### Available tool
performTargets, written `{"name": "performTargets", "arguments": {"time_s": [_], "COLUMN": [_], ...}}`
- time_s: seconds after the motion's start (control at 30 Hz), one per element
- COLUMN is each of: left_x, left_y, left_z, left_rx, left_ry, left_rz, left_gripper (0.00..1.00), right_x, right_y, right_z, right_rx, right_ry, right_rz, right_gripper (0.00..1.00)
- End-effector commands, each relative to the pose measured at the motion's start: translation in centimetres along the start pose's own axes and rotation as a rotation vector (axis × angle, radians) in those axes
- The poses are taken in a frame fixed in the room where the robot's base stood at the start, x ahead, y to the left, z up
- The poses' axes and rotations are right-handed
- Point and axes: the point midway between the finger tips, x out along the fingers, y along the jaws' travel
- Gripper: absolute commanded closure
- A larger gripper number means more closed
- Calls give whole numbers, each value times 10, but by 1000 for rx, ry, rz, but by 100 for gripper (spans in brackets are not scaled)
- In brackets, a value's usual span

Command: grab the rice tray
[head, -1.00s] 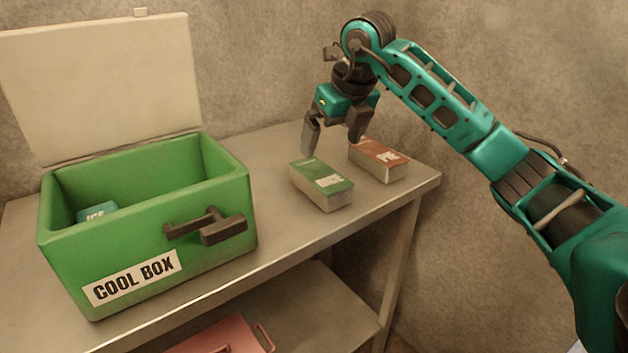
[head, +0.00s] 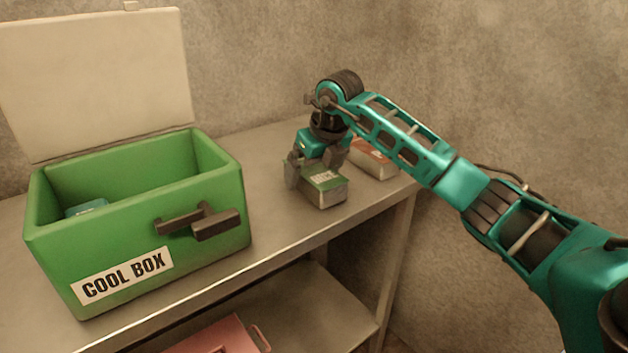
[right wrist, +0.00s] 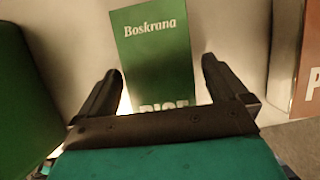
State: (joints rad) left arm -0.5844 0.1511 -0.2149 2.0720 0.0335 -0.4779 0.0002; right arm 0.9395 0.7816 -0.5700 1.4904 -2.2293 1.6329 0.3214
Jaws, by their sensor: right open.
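The rice tray (head: 326,193) is a silvery box with a green lid, lying on the metal table right of the cool box. In the right wrist view its green lid (right wrist: 158,55) reads "Boskrana" and, partly hidden, "RICE". My right gripper (head: 318,178) is over the tray, pointing down, with its fingers open. In the right wrist view the two fingertips (right wrist: 164,68) stand on either side of the lid, with gaps showing. My left gripper is not in view.
An open green cool box (head: 140,235) with its lid up stands at left, a teal pack (head: 87,208) inside. An orange-lidded tray (head: 373,158) lies close behind the rice tray. A pink item (head: 215,338) lies on the lower shelf. The table's front edge is near.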

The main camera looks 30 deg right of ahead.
Motion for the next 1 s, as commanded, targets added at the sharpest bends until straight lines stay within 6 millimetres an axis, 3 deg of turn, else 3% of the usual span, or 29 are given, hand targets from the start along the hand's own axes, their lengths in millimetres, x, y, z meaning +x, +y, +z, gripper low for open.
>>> {"name": "performTargets", "arguments": {"time_s": [0.07, 0.77, 1.0], "left_x": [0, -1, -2], "left_y": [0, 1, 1], "left_z": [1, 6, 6], "left_rx": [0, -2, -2], "left_ry": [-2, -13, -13], "left_rz": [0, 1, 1], "left_gripper": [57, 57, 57], "right_x": [0, -1, -2], "right_y": [0, 0, 0], "right_z": [0, 0, 1], "right_rx": [0, 0, 0], "right_ry": [0, 0, -3], "right_rz": [0, 0, 1], "right_gripper": [0, 67, 67]}}
